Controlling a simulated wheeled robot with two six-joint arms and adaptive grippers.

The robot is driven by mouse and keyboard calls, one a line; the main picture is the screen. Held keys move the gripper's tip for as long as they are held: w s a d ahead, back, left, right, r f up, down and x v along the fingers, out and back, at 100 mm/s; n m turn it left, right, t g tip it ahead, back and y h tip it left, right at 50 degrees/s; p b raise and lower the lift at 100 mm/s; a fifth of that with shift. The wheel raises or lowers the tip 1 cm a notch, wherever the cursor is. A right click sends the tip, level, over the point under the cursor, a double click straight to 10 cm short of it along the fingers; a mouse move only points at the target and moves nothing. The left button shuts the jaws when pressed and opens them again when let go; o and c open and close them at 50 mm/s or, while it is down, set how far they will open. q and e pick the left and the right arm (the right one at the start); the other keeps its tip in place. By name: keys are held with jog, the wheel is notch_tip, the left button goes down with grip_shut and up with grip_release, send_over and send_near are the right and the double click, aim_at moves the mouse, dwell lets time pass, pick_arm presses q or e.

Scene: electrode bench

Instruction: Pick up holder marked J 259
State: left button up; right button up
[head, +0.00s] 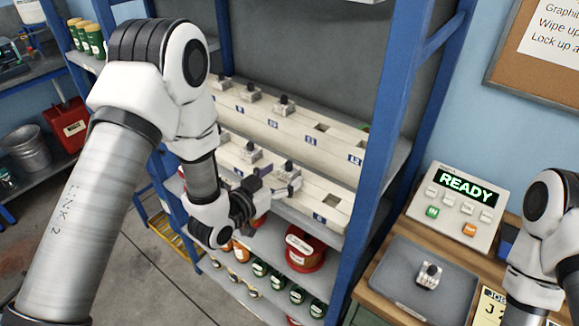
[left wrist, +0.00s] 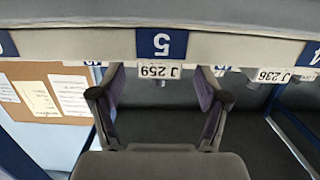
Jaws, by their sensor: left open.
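The holder marked J 259 (left wrist: 160,71) shows in the left wrist view as a white tag, upside down, just beyond the blue number 5 plate (left wrist: 162,44). My left gripper (left wrist: 160,96) is open, with one finger on each side of that tag and gaps between. In the head view my left gripper (head: 278,182) is at the front of the lower rack row, around a grey holder with a dark top (head: 287,170). The tag is not readable there. Another holder, marked J 236 (left wrist: 271,75), stands to the right in the wrist view. My right gripper is out of view.
The upper rack row (head: 290,128) holds several holders and has empty square sockets. Blue shelf posts (head: 385,130) stand beside it. A grey tray (head: 405,290) with one holder (head: 428,275) lies on the bench by a READY panel (head: 458,200). Red and green containers fill the shelf below.

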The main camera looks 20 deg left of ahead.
aim_at(283, 175)
pick_arm(q)
jog(key=x, duration=0.3)
jog(key=shift+w+d+f+p, duration=0.1)
jog(key=shift+w+d+p, duration=0.1)
jog(key=shift+d+p, duration=0.1)
jog(key=shift+w+f, duration=0.15)
jog(key=shift+a, duration=0.15)
jog(key=shift+s+a, duration=0.15)
jog(key=shift+s, duration=0.1)
jog(key=shift+c, duration=1.3)
grip_shut()
